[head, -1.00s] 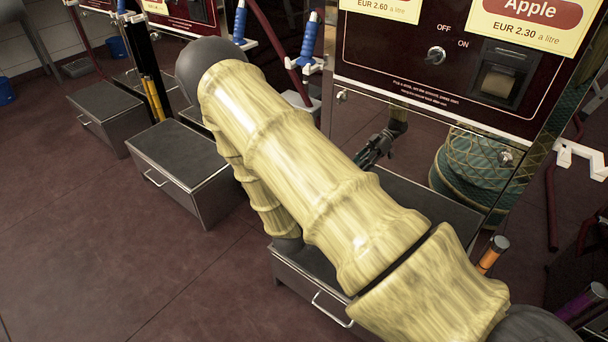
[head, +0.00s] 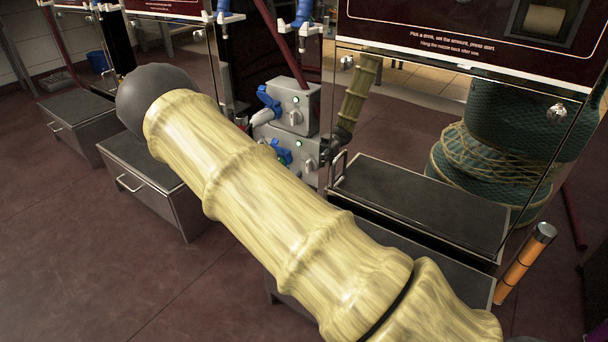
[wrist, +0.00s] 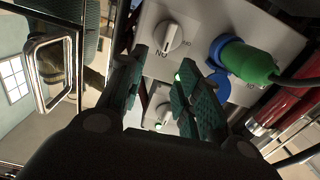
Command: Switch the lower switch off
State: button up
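The lower switch (wrist: 168,36) is a white knob on a grey box, seen upside down in the wrist view; its handle lies toward the ON mark. A green lamp (wrist: 177,77) glows on that box. In the head view the lower box (head: 302,152) is partly behind my arm. The upper switch (wrist: 165,112) shows between the finger bases in the wrist view; its box (head: 297,103) is clear in the head view. My gripper (wrist: 160,58) is open and empty, tips near the lower box; contact cannot be told.
A green plug (wrist: 252,64) with a blue cover sits beside the lower switch. A mirror-like panel (head: 420,135) reflects my arm. Grey drawer boxes (head: 155,185) stand on the floor, and an orange-banded handle (head: 522,262) stands at right.

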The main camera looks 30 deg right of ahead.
aim_at(307, 164)
jog(key=b+x, duration=0.2)
jog(key=x, duration=0.1)
jog(key=b+x, duration=0.2)
jog(key=x, duration=0.1)
jog(key=b+x, duration=0.2)
jog(key=x, duration=0.2)
jog(key=shift+w+a+f, duration=0.2)
jog(key=shift+w+f, duration=0.2)
jog(key=shift+w+d+r+b, duration=0.1)
jog(key=shift+w+d+b, duration=0.1)
jog(key=shift+d+b, duration=0.15)
grip_shut()
